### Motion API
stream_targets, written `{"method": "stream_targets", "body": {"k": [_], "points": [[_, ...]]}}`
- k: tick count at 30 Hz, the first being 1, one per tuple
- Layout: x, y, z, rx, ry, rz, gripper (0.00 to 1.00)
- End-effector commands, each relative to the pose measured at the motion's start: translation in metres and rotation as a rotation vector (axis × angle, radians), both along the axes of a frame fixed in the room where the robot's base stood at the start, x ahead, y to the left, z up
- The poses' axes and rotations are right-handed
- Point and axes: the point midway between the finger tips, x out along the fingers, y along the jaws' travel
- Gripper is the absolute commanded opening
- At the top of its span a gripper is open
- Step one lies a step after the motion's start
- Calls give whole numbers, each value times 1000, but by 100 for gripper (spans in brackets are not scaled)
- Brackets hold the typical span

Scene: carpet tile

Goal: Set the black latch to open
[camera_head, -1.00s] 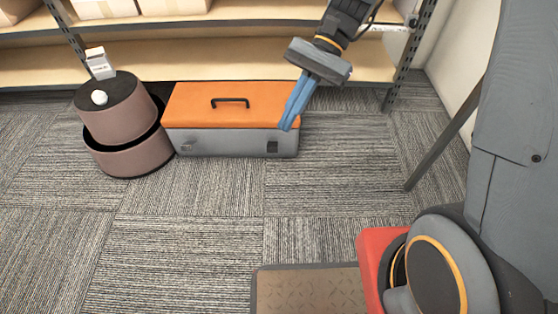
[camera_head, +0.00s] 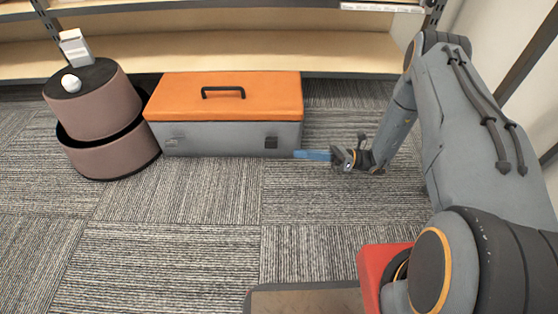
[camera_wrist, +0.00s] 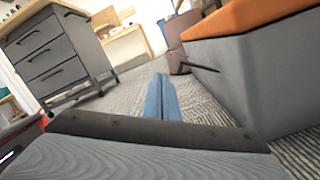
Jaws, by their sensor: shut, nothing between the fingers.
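The toolbox (camera_head: 220,137) is a grey box with a closed orange lid, on the carpet in front of the shelf. The black latch (camera_head: 270,142) is a small dark piece near the right end of its front face. In the wrist view a thin dark bar (camera_wrist: 205,69) sticks out from the toolbox's front face; it looks like this latch from the side. My gripper (camera_head: 300,154) has blue fingers, shut and empty, low beside the box's lower right front corner and right of the latch. In the wrist view the fingers (camera_wrist: 161,85) point along the front face, left of the bar.
A greyish second latch (camera_head: 171,142) is at the front's left end. A brown two-tier round stand (camera_head: 105,150) with a white ball and small carton is left of the box. The shelf (camera_head: 250,55) stands behind. Carpet in front is clear. The wrist view shows a drawer cabinet (camera_wrist: 55,50).

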Motion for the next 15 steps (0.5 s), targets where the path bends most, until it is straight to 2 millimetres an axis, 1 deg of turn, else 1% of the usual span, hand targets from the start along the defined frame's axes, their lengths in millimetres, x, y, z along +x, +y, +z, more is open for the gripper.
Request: {"method": "stream_targets", "body": {"k": [1, 3, 6, 8, 11, 15], "points": [[1, -5, -21, 22, 24, -32, 0], [3, -11, -36, 48, 50, -68, 0], [4, -16, -48, 73, 71, -99, 0], [5, -16, -51, 79, 77, -108, 0], [6, -10, -51, 83, 80, -113, 0], [9, 10, -48, 82, 81, -111, 0]]}}
